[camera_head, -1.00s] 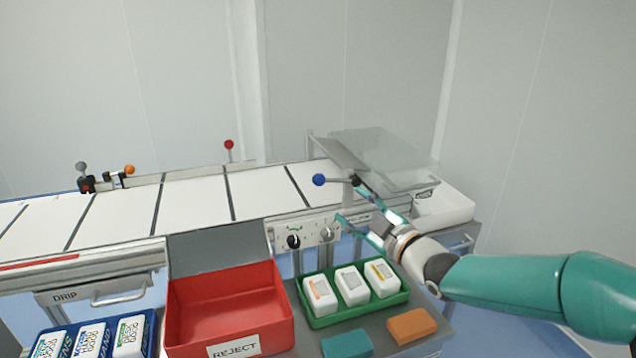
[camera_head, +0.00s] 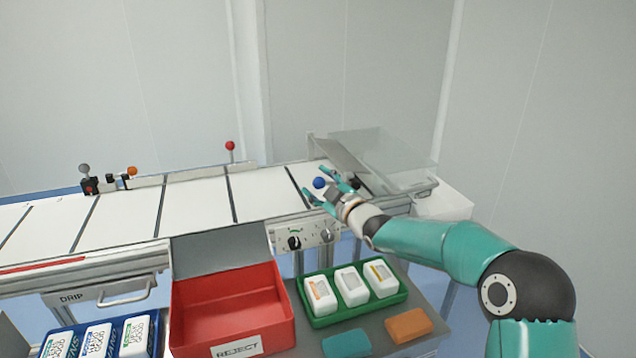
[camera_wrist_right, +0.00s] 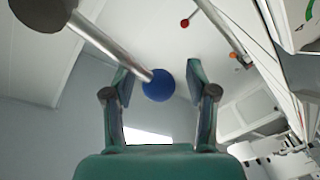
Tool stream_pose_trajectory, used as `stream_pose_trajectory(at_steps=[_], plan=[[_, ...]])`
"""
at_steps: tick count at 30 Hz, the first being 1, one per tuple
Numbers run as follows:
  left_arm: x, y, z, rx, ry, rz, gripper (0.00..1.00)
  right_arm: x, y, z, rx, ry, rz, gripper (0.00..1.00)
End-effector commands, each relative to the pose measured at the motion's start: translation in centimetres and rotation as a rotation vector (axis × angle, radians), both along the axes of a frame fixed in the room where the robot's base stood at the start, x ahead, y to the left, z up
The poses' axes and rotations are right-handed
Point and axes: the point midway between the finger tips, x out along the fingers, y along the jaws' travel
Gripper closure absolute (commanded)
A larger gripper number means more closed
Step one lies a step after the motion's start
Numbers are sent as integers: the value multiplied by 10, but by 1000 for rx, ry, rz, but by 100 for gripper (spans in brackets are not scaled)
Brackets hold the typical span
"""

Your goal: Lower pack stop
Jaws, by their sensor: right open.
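The pack stop's lever carries a blue ball knob (camera_head: 320,183) near the right end of the conveyor. In the right wrist view the blue knob (camera_wrist_right: 158,85) sits on a grey metal rod (camera_wrist_right: 105,45), at the mouth of the gripper. My right gripper (camera_head: 318,185) is open, with its two green fingers on either side of the knob in the head view. In the right wrist view the fingers (camera_wrist_right: 160,80) are apart, and a gap shows on both sides of the knob. The rod's base is partly hidden by my gripper. My left gripper is not in view.
A clear sloped cover (camera_head: 385,155) stands behind the knob, with a white bin (camera_head: 445,203) to its right. A control panel with knobs (camera_head: 305,237) is below. A red reject box (camera_head: 235,310), a green tray (camera_head: 355,310) and orange and teal blocks lie in front.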

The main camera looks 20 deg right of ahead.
Motion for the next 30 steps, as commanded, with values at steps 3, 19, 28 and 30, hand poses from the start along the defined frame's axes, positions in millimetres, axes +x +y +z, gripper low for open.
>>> stream_pose_trajectory(at_steps=[3,19,28,30], plan=[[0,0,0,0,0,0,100,0,0,0,0,0,0,43],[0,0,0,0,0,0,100,0,0,0,0,-1,1,100],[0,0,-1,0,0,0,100,-1,-1,1,12,-1,-1,100],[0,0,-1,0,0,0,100,-1,-2,2,25,0,-2,100]])
